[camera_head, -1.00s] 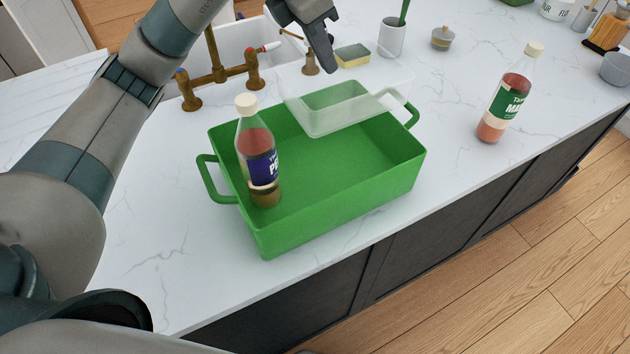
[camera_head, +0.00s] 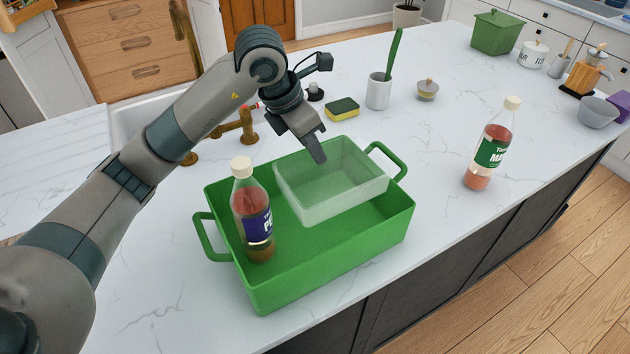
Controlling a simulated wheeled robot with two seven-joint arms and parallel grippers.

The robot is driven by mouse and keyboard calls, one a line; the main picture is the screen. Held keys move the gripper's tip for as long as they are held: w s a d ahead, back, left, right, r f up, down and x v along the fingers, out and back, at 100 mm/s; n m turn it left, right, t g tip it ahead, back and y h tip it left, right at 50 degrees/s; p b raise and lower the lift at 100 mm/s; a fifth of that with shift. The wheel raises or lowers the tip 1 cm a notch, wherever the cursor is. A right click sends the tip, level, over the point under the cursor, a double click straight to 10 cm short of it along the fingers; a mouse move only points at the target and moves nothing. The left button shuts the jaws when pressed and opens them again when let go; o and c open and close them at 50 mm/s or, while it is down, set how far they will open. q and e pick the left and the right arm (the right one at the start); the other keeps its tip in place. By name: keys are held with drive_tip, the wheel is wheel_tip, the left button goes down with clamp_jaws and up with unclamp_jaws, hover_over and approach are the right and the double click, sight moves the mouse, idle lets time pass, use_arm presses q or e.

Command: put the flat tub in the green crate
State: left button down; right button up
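The flat tub (camera_head: 345,190), clear and shallow, is over the back right part of the green crate (camera_head: 345,262), within its rim in this view. It looks roughly level; I cannot tell whether its base touches the crate floor. My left gripper (camera_head: 317,154) points down at the tub's far wall, its fingertip overlapping the rim. The fingers show as one block with no gap, and look shut on that wall. A bottle with a blue label (camera_head: 255,215) stands upright in the crate's left end. My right gripper is not in view.
A bottle with a green label (camera_head: 488,150) stands on the counter to the right. Behind the crate are a sponge (camera_head: 342,109), a white cup (camera_head: 379,92), a small lidded jar (camera_head: 427,90) and a brass tap (camera_head: 236,127). The counter between crate and right bottle is clear.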

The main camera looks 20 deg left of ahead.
sight(315, 168)
use_arm(q)
wheel_tip(315, 168, down, 5)
drive_tip(key=shift+r+p, duration=0.2)
drive_tip(key=shift+p, duration=0.4)
drive_tip(key=shift+f, duration=0.6)
wheel_tip(315, 168, down, 3)
drive_tip(key=shift+f+p, duration=0.2)
drive_tip(key=shift+p, duration=0.55)
drive_tip(key=shift+f, duration=0.45)
